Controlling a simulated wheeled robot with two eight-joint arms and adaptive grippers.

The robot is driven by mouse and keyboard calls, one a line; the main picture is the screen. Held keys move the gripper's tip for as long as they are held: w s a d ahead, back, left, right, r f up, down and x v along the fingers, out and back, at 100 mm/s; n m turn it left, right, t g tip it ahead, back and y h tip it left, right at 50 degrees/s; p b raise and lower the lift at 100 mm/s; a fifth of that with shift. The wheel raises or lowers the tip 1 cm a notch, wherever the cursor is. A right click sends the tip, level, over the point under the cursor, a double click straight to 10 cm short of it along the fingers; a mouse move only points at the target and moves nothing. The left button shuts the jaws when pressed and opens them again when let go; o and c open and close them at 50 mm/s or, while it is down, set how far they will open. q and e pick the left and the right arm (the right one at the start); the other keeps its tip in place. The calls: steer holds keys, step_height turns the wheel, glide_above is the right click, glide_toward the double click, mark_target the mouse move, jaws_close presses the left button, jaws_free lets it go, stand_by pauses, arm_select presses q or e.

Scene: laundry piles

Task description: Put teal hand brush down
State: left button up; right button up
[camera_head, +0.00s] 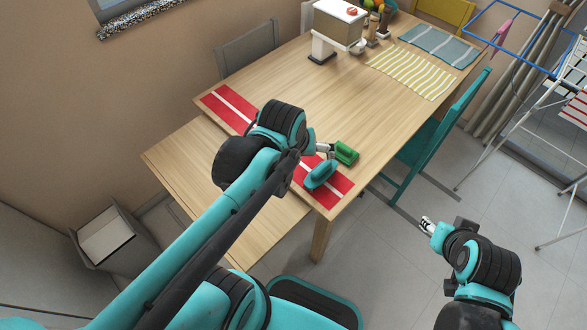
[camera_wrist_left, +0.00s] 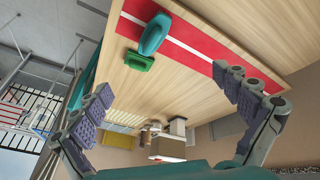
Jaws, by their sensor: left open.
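The teal hand brush (camera_head: 321,175) rests on the red runner with a white stripe (camera_head: 226,106), near the table's front corner. It also shows at the top of the left wrist view (camera_wrist_left: 156,33). My left gripper (camera_head: 325,148) is just beyond it in the head view. In the left wrist view the left gripper (camera_wrist_left: 169,85) has its fingers spread wide with nothing between them, apart from the brush. My right gripper (camera_head: 428,225) hangs beside the table over the floor, with nothing visible in it; its finger gap is too small to judge.
A green brush-like item (camera_head: 346,152) lies right beside the teal brush. A teal chair (camera_head: 433,135) stands at the table's right side. A striped yellow cloth (camera_head: 415,73), a blue-grey cloth (camera_head: 440,45) and a white appliance (camera_head: 338,25) are at the far end. The table's middle (camera_head: 335,95) is clear.

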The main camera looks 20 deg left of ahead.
arm_select(q)
steer(key=s+m, duration=0.1)
steer(key=s+m+t, duration=0.1)
steer(key=s+m, duration=0.1)
steer(key=s+m+t, duration=0.1)
steer(key=s, duration=0.1)
steer(key=shift+a+f, duration=0.2)
steer(key=shift+a, duration=0.1)
stand_by(1.1)
